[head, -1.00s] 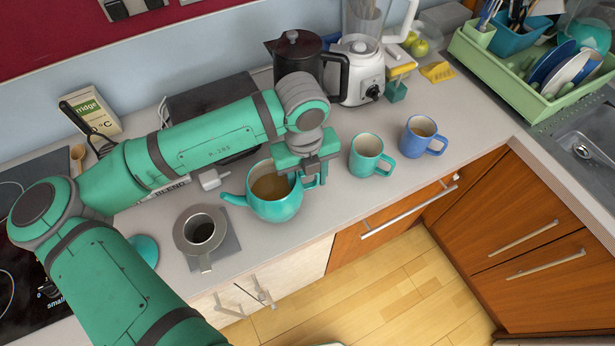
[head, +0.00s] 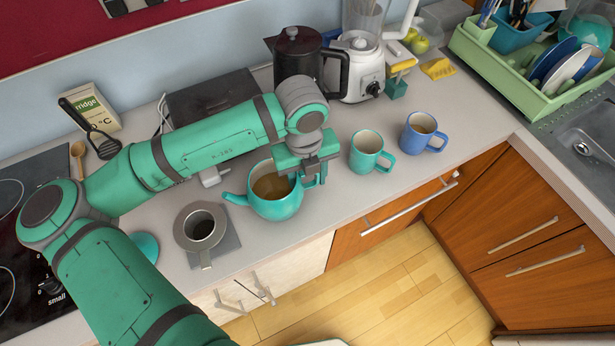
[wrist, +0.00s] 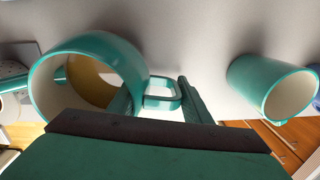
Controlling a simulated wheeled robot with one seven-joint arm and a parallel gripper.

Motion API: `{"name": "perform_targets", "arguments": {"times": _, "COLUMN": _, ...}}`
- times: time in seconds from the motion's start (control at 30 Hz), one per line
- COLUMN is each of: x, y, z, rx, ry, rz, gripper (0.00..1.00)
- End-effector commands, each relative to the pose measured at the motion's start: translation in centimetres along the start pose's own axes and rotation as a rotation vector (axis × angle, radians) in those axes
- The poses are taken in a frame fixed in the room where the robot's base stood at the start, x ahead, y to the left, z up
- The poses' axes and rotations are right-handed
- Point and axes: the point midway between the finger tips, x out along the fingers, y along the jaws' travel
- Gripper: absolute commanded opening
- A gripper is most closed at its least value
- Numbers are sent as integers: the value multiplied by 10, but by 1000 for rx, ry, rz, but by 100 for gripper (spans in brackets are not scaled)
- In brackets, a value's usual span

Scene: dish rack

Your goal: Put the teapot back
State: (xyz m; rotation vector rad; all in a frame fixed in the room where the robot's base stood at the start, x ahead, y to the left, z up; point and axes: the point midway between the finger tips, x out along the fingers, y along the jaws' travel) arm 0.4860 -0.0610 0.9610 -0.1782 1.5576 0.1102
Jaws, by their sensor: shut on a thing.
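The teal teapot (head: 276,207) stands upright on the counter in the head view, its lid off and brownish liquid inside. Its spout points left and its handle points right. My gripper (head: 312,178) is at the right side of the teapot, shut on the handle. In the wrist view the teapot (wrist: 88,82) is at the left, and its handle loop shows between the fingers of my gripper (wrist: 168,103). A round teal piece, perhaps the lid (head: 145,247), lies on the counter at the left, partly hidden by my arm.
A teal mug (head: 366,155) and a blue mug (head: 420,136) stand to the right. A metal pot (head: 200,228) sits on a grey square at the left. Behind are a dark kettle (head: 297,55) and a blender (head: 362,70). The counter's front edge is close.

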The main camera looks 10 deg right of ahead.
Motion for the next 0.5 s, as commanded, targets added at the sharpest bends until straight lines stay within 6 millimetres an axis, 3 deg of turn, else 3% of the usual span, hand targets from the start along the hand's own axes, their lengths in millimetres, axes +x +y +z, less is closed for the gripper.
{"name": "perform_targets", "arguments": {"times": 0.2, "x": 2, "y": 0, "z": 0, "rx": 0, "ry": 0, "rz": 0, "gripper": 0}}
{"name": "perform_targets", "arguments": {"times": 0.23, "x": 2, "y": 0, "z": 0, "rx": 0, "ry": 0, "rz": 0, "gripper": 47}}
{"name": "perform_targets", "arguments": {"times": 0.3, "x": 2, "y": 0, "z": 0, "rx": 0, "ry": 0, "rz": 0, "gripper": 64}}
{"name": "perform_targets", "arguments": {"times": 0.5, "x": 2, "y": 0, "z": 0, "rx": 0, "ry": 0, "rz": 0, "gripper": 66}}
